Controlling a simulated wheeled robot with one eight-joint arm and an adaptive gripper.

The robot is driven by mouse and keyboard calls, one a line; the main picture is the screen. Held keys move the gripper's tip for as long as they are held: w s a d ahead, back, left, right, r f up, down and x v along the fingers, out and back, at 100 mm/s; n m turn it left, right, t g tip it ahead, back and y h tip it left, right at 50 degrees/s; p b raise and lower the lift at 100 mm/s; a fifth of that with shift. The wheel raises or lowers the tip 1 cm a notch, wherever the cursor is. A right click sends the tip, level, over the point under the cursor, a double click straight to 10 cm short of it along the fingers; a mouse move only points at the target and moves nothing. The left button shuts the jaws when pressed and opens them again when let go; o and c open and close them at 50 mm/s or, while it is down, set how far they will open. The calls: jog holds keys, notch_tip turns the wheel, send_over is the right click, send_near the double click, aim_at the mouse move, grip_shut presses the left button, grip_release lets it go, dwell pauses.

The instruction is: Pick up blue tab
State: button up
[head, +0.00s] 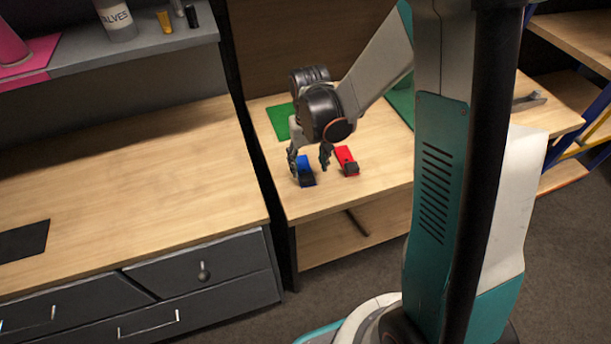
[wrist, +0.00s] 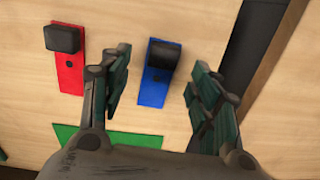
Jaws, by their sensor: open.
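The blue tab (head: 305,170) is a flat blue piece with a dark block on one end, lying on the wooden table (head: 370,195). In the wrist view the blue tab (wrist: 154,92) lies between the two fingers, a little beyond their tips. My gripper (head: 308,165) is open above it and empty. In the wrist view my gripper (wrist: 158,68) has one finger to each side of the tab. I cannot tell whether the fingers touch it.
A similar red tab (head: 346,160) with a dark block lies close beside, and in the wrist view the red tab (wrist: 69,75) is just left of the left finger. A green mat (head: 279,120) lies behind. A longer wooden counter (head: 130,185) with drawers stands to the left.

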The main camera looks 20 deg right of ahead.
aim_at(307, 175)
jog(key=f+b, duration=0.1)
jog(key=f, duration=0.1)
jog(key=f+b, duration=0.1)
jog(key=f, duration=0.2)
jog(key=shift+a, duration=0.2)
jog(key=shift+r, duration=0.15)
jog(key=shift+c, duration=0.3)
jog(key=c, duration=1.1)
jog(key=shift+r, duration=0.1)
